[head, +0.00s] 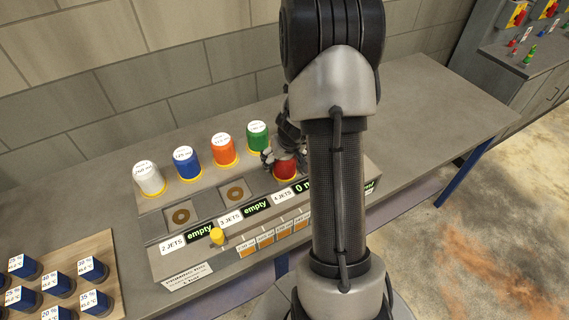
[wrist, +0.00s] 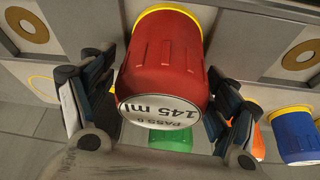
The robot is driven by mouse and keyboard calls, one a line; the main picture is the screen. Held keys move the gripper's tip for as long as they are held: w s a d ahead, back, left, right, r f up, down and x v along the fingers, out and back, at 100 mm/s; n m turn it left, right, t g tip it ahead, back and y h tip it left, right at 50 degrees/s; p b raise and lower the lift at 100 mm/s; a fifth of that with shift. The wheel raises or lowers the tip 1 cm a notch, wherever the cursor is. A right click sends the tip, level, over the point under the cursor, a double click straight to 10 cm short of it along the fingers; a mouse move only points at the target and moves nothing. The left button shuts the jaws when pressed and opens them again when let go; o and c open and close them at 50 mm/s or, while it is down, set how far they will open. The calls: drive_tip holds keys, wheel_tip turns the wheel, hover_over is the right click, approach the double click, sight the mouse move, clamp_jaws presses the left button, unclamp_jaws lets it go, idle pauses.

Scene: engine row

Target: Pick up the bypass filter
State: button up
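A red canister (wrist: 165,60) with a yellow ring fills the middle of the wrist view. Its end label reads "145 ml" and, in part, "PASS 6", upside down. I cannot tell for sure that this is the bypass filter. In the head view the red canister (head: 285,168) is on the right side of the grey fixture, partly behind my arm. My gripper (wrist: 165,75) has its fingers on either side of the canister, very close to its walls. Whether they press on it is unclear. In the head view my gripper (head: 283,145) is partly hidden.
Two ringed sockets there are bare. A yellow knob (head: 217,236) is in front. A wooden board (head: 95,250) with dark cubes lies left.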

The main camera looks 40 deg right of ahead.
drive_tip(key=c, duration=1.3)
drive_tip(key=shift+r, duration=0.15)
